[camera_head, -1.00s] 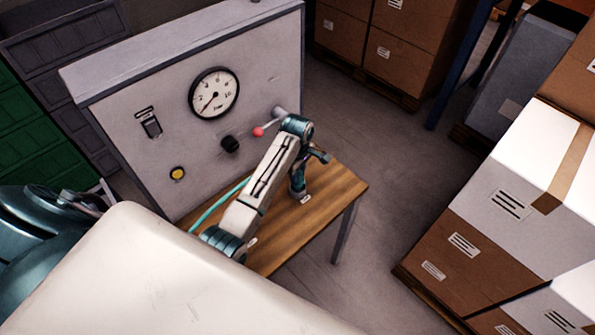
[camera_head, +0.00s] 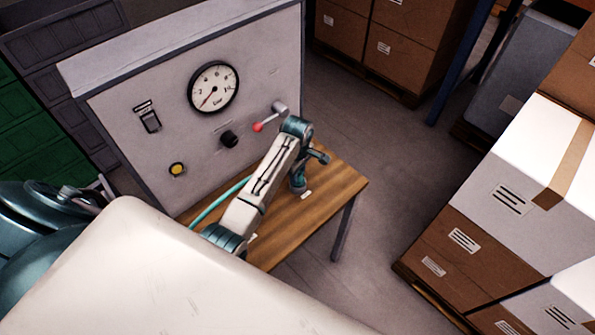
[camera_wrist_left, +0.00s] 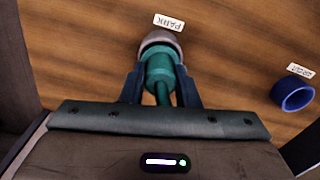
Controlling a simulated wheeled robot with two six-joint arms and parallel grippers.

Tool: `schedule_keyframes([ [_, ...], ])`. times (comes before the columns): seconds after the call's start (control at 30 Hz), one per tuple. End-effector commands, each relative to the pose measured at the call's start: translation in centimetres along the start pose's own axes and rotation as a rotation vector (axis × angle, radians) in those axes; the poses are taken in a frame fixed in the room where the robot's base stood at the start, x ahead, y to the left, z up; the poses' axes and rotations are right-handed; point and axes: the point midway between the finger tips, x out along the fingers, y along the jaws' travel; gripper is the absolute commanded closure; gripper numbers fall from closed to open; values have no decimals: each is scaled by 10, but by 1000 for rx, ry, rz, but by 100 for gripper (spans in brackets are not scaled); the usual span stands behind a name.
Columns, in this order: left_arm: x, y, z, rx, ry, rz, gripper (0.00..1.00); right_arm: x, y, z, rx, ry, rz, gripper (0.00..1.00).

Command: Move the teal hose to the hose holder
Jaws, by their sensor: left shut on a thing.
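The teal hose (camera_head: 214,207) runs along the left side of the wooden table, partly behind my left arm. Its teal end (camera_wrist_left: 160,72) is between the two dark fingers of my left gripper (camera_wrist_left: 160,88), which is shut on it. The hose end points at a pale ring-shaped holder (camera_wrist_left: 158,40) on the table, beside a label reading PARK (camera_wrist_left: 168,22). The end meets or enters this ring; I cannot tell how deep. A blue ring (camera_wrist_left: 293,94) with a small label stands apart at the right. My right gripper is not in view.
The wooden table (camera_head: 335,186) stands against a grey panel (camera_head: 185,75) with a gauge (camera_head: 213,88), a yellow button (camera_head: 177,170), a black knob (camera_head: 229,138) and a red-tipped lever (camera_head: 258,127). Boxes (camera_head: 500,200) are stacked at the right. Floor between is clear.

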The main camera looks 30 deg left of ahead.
Motion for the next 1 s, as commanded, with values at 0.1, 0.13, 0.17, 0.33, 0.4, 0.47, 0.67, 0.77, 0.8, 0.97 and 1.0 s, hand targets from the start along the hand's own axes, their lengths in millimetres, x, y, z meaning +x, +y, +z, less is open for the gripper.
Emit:
schedule_keyframes([
  [0.1,3,0,0,0,0,0,96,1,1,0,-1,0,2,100],
  [0.13,4,0,0,0,0,0,96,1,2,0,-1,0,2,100],
  [0.17,4,0,0,0,0,0,96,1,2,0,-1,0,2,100],
  [0.33,5,0,0,0,0,1,96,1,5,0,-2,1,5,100],
  [0.4,5,0,0,0,0,1,96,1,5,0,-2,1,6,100],
  [0.47,5,0,0,0,0,1,64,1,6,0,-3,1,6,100],
  [0.67,5,0,0,0,0,1,46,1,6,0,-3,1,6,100],
  [0.77,5,0,0,0,0,1,46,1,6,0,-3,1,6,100],
  [0.8,5,0,0,0,0,1,46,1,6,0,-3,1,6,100],
  [0.97,-4,1,0,0,1,4,46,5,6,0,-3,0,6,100],
  [1.0,-9,1,0,0,1,4,46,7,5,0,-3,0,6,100],
])
